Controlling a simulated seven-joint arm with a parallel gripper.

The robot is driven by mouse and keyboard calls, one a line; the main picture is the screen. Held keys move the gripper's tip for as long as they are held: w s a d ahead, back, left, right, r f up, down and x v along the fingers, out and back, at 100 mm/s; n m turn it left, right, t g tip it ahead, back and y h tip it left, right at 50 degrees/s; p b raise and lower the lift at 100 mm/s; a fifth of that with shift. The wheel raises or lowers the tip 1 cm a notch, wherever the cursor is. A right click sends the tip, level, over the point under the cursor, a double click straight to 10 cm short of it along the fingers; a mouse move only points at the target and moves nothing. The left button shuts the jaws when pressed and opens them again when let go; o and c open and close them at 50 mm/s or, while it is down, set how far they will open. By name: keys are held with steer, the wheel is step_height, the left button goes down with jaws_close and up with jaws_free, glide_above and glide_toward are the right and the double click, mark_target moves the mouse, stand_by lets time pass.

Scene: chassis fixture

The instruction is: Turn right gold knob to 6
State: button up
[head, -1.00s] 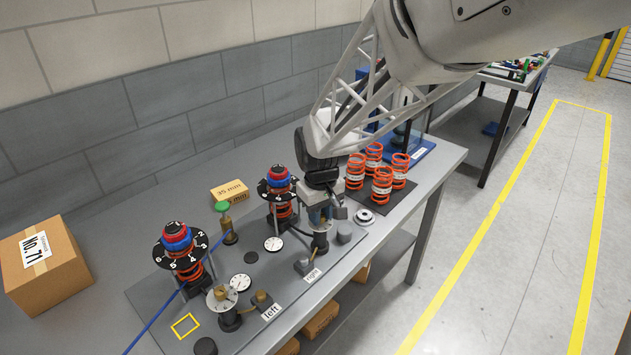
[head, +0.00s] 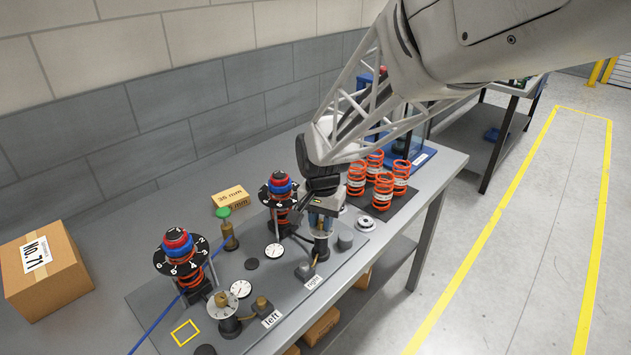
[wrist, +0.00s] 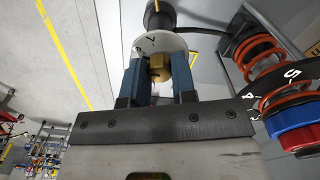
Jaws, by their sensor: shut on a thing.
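The right gold knob (wrist: 179,68) is between the two blue fingers of my gripper (wrist: 158,78) in the wrist view, and the gripper is shut on it. Behind the knob is its pale dial (wrist: 161,42); a 7 shows near its upper left part, and other marks are hidden or too small to read. In the head view my gripper (head: 322,224) reaches down over the right station, above the "right" label (head: 313,283). There the knob is mostly hidden by the fingers. The left gold knob (head: 221,299) stands on its own pale dial, apart from my gripper.
Two orange spring units with black numbered discs, left (head: 180,262) and right (head: 279,193), stand beside the dials. Several loose orange springs (head: 384,192) stand behind my gripper. A carton (head: 45,270) sits far left.

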mark_target(322, 222)
steer(key=shift+m, duration=1.6)
steer(key=o, duration=0.9)
steer(key=shift+r, duration=0.1)
steer(key=shift+r, duration=3.85)
